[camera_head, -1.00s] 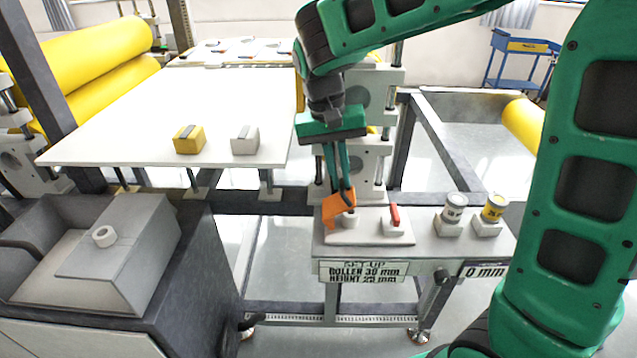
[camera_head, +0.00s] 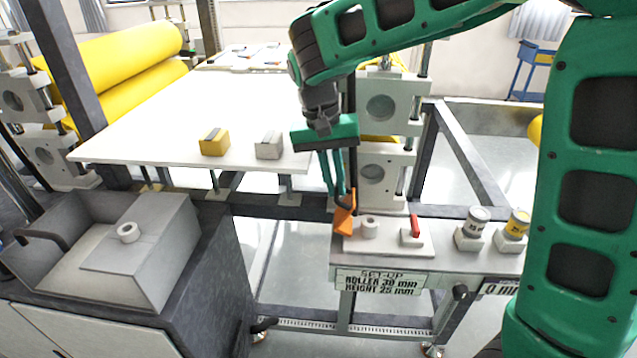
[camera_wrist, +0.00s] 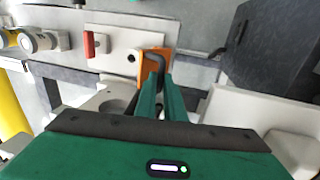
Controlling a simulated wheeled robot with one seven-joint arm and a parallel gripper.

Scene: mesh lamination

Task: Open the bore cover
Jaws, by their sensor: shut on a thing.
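The orange bore cover (camera_head: 344,214) stands steeply tilted at the left end of a white block (camera_head: 392,239) on the small table. The round bore boss (camera_head: 370,221) beside it is uncovered, with its top showing. My gripper (camera_head: 341,192) comes down from above, its green fingers shut on the cover by its dark handle. In the wrist view the orange cover (camera_wrist: 152,73) lies beyond my fingertips (camera_wrist: 161,78), with the dark curved handle (camera_wrist: 155,58) between them. The fingers partly hide the cover there.
A red lever (camera_head: 415,225) stands right of the bore. A white board (camera_head: 180,125) with yellow (camera_head: 214,145) and grey (camera_head: 269,148) blocks lies behind left. A roller stand rises close behind my gripper.

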